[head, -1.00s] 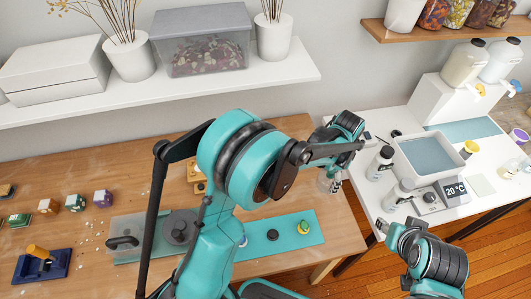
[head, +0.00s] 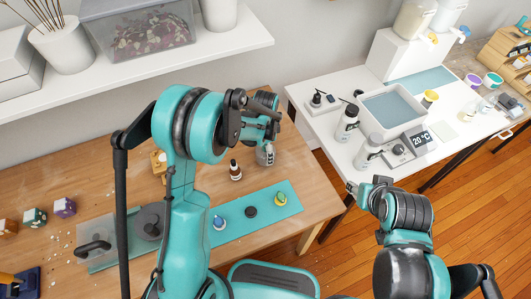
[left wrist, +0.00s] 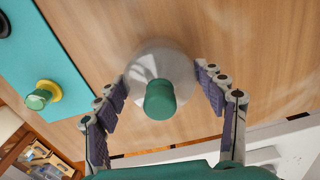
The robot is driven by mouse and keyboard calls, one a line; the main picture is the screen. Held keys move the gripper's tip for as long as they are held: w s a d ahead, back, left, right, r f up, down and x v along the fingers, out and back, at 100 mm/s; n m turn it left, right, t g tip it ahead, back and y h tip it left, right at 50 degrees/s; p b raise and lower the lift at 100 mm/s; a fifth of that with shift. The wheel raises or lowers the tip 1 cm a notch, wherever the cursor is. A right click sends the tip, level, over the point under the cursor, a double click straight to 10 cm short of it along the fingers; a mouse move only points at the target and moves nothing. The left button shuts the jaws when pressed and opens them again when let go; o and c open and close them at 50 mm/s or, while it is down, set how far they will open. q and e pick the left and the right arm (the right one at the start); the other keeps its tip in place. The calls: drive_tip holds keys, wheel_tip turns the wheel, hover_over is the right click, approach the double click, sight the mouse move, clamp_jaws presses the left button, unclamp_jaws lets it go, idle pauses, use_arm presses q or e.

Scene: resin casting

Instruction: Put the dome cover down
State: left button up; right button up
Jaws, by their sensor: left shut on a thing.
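The dome cover (head: 266,156) is a clear, greyish dome with a green knob, shown from above in the left wrist view (left wrist: 160,98). My left gripper (head: 264,142) is shut on it, with a finger on each side of the dome in the left wrist view (left wrist: 164,84). The dome is over the right part of the wooden table (head: 305,180). Whether its rim touches the wood is hard to tell. My right gripper (head: 366,188) is by the near edge of the white table, and its finger gap is unclear.
A dropper bottle (head: 235,171) stands left of the dome. A teal mat (head: 236,226) in front holds a blue piece (head: 219,222), a black disc (head: 251,212) and a yellow-green piece (head: 281,199). White bottles (head: 347,125) and a water bath (head: 366,96) occupy the white table (head: 330,130).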

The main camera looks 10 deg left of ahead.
use_arm(q)
drive_tip(key=shift+f, duration=0.35)
drive_tip(key=shift+f, duration=0.2)
drive_tip(key=o, duration=1.3)
drive_tip(key=shift+r, duration=0.1)
